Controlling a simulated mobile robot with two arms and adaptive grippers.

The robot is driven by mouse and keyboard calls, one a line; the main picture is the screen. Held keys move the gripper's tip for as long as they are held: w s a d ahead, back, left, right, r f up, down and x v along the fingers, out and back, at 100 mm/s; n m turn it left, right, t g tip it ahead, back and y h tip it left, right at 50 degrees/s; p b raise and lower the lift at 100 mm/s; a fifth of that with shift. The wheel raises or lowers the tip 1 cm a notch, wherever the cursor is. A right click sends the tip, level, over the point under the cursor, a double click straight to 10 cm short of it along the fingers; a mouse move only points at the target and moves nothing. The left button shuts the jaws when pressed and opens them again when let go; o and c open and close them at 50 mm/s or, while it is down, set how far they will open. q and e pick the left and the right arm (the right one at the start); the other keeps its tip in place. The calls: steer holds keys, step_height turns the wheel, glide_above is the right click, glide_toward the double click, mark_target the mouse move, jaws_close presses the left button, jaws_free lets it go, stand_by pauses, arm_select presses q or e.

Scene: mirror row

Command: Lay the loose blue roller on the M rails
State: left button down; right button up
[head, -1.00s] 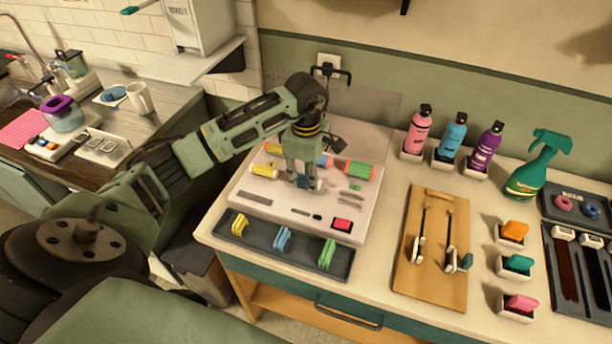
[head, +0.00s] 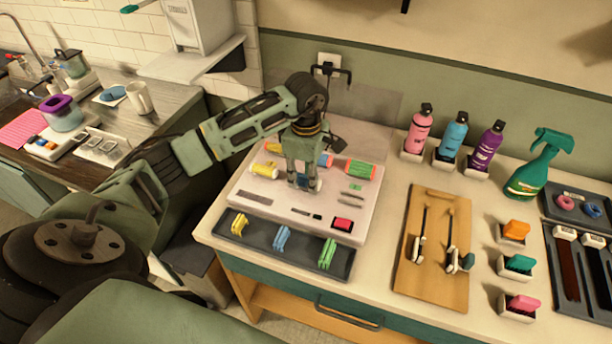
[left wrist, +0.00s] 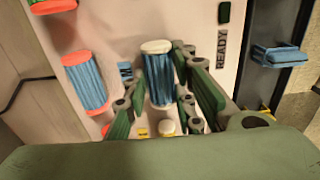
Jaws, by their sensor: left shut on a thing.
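My left gripper (head: 303,184) points down over the pale board (head: 255,195) in the head view. In the left wrist view a blue roller with cream ends (left wrist: 159,78) sits between its fingers, and the gripper is shut on it. In the head view the fingers mostly hide this roller. Another blue roller, with orange ends (left wrist: 85,84), lies apart on the board; it is partly hidden behind the gripper in the head view (head: 326,160). I cannot make out the M rails or the gap under the held roller. My right gripper is not in view.
Yellow rollers (head: 264,171) and a green roller (head: 361,170) lie on the board near the gripper. A red pad (head: 342,223) is at its front. A dark tray (head: 262,250) with clips lies in front. A wooden board (head: 433,290) and bottles stand to the right.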

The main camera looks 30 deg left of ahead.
arm_select(q)
steer(key=c, duration=1.4)
jaws_free()
steer(key=shift+o, duration=0.7)
steer(key=shift+o, duration=1.1)
steer(key=shift+r, duration=0.15)
steer(key=shift+r+p, duration=2)
steer(key=shift+r, duration=1.4)
